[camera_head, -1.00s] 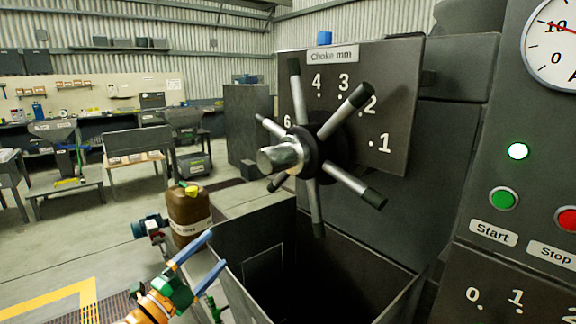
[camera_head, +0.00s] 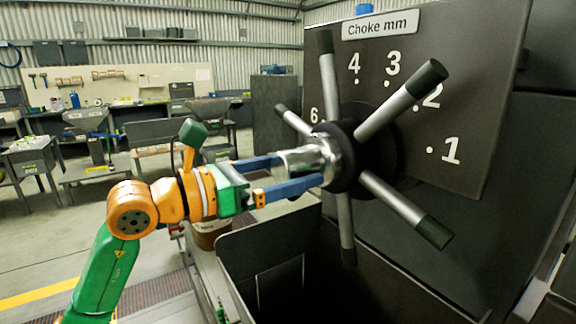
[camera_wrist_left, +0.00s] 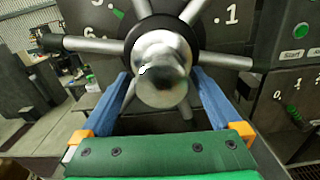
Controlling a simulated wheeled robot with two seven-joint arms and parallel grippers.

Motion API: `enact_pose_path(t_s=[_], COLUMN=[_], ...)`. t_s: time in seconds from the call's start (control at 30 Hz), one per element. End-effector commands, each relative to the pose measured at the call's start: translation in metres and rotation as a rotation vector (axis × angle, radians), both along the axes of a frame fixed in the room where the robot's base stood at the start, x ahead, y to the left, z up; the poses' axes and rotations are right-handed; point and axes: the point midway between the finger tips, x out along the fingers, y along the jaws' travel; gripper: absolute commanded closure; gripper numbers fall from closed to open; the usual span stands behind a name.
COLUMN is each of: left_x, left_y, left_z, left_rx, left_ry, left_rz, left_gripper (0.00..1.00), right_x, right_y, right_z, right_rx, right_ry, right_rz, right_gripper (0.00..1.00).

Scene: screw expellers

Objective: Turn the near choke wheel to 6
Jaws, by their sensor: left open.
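The choke wheel (camera_head: 368,158) is a dark hub with a bright metal nose (camera_head: 318,160) and several grey spokes with black tips. It stands in front of the dark "Choke mm" dial plate (camera_head: 480,110). The numbers 6, 4, 3, 2 and 1 show on the plate; 5 is hidden. One spoke tip lies left of 4, another by 2. My left gripper (camera_head: 298,170) is open at the nose. In the left wrist view its blue fingers (camera_wrist_left: 162,82) lie on either side of the nose (camera_wrist_left: 160,75); contact is unclear. My right gripper is not in view.
An open dark metal hopper (camera_head: 275,255) lies below the wheel. A brown container (camera_head: 208,238) stands behind my left arm. In the left wrist view, Start and Stop labels (camera_wrist_left: 292,54) show on the panel at right. Benches stand far behind at left.

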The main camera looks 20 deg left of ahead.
Motion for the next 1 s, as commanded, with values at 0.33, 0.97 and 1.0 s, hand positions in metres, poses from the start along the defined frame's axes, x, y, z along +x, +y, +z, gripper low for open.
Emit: enact_pose_path(t_s=[0.33,0.97,1.0], left_x=[-0.0003,-0.0001,0.0], left_y=[0.0001,0.0006,0.0006], left_z=[-0.0003,0.0001,0.0001], left_rx=[-0.001,-0.113,-0.135], left_ry=[0.001,0.086,0.104], left_rz=[-0.001,0.0,0.0], left_gripper=[0.82,1.0,1.0], right_x=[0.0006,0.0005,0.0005], right_y=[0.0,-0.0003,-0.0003], right_z=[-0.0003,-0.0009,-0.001], right_rx=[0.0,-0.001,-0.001], right_ry=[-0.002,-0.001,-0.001], right_rz=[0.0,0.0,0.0], right_gripper=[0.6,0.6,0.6])
